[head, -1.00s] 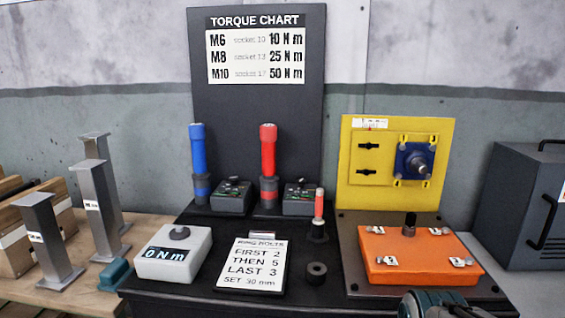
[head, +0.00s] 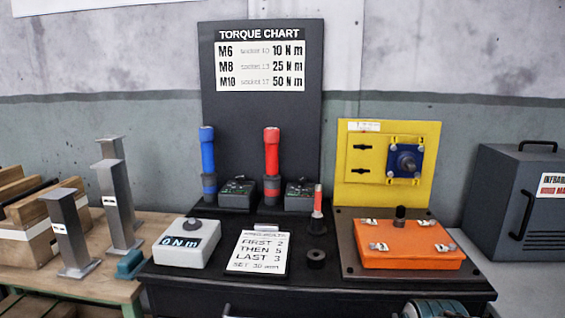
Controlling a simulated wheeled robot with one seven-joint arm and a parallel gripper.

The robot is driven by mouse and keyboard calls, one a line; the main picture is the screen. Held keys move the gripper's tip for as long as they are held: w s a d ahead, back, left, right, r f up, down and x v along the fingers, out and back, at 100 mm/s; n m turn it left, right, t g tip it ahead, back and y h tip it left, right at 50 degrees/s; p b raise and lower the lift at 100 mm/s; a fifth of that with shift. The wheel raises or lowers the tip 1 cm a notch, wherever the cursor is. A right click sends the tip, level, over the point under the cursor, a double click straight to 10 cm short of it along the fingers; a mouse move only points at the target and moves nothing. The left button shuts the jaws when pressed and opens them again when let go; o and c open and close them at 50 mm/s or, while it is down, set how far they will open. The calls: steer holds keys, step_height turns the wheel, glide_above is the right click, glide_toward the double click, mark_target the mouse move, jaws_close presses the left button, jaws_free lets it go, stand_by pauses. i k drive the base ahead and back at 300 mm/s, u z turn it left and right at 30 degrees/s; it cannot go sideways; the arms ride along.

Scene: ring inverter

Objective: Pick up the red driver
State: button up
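The red driver (head: 271,152) stands upright at the back of the black bench, in front of the torque chart board. Its red grip is on top and its dark lower end sits in a holder. A similar blue driver (head: 207,152) stands upright to its left. A small dark box (head: 300,195) with a dial is just right of the red driver's base. Nothing touches the red grip. My gripper's fingers do not show; only a rounded teal and black part, likely of my arm, shows at the bottom right edge.
A short red-tipped tool (head: 318,199) and a black ring (head: 316,258) are right of the instruction card (head: 259,252). A grey torque display (head: 184,243) stands front left. An orange box (head: 411,247) and yellow panel (head: 388,165) are right. Grey posts (head: 68,236) stand far left.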

mark_target(271, 135)
steer(key=k, duration=0.25)
steer(key=u, duration=2)
steer(key=i, duration=1.05)
steer(key=z, duration=1.5)
